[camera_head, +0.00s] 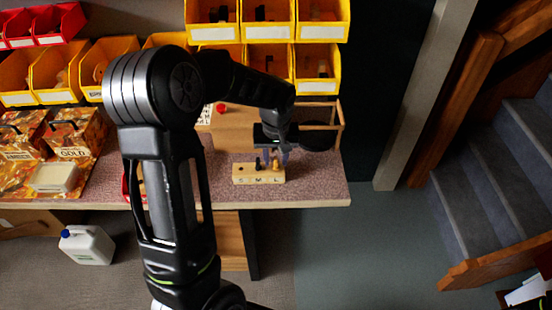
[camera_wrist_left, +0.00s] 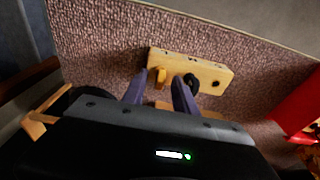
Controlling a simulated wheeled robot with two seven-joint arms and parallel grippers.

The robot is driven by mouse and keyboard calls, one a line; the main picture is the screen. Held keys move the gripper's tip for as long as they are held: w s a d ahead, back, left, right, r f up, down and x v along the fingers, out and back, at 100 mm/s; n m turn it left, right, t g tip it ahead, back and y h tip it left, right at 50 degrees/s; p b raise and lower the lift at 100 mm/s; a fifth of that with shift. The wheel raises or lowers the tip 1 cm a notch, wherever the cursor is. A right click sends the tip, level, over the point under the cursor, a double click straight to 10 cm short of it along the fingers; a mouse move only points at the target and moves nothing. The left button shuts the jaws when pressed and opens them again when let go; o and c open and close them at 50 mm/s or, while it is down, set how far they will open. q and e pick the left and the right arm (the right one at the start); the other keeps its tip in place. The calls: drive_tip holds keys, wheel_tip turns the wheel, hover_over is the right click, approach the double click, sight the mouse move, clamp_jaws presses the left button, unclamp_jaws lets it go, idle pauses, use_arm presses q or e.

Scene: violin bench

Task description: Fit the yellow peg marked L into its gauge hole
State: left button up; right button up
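The pale wooden gauge block (camera_head: 245,179) lies near the bench's front edge, with letters on its front; it also shows in the left wrist view (camera_wrist_left: 212,70). A yellow peg (camera_wrist_left: 157,76) stands at the block's L end, the left end in the wrist view. How deep it sits in the hole I cannot tell. A black peg (camera_wrist_left: 191,80) stands at the middle; an empty dark hole (camera_wrist_left: 215,84) shows at the other end. My left gripper (camera_head: 276,160) is over the L end, fingers (camera_wrist_left: 158,84) open either side of the yellow peg, with gaps. My right gripper is out of view.
Behind the block is a wooden box (camera_head: 232,118) with a red knob. Yellow bins (camera_head: 320,30) line the back. Gold-labelled boxes (camera_head: 75,130) stand at the left. A red object (camera_wrist_left: 295,105) shows at right in the wrist view. Speckled bench top (camera_head: 320,185) right of the block is free.

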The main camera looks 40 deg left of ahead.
sight(276, 163)
use_arm(q)
drive_tip(key=r, duration=0.7)
drive_tip(key=shift+s+d+r, duration=0.15)
drive_tip(key=shift+s+d, duration=0.2)
drive_tip(key=shift+s, duration=0.05)
idle(0.8)
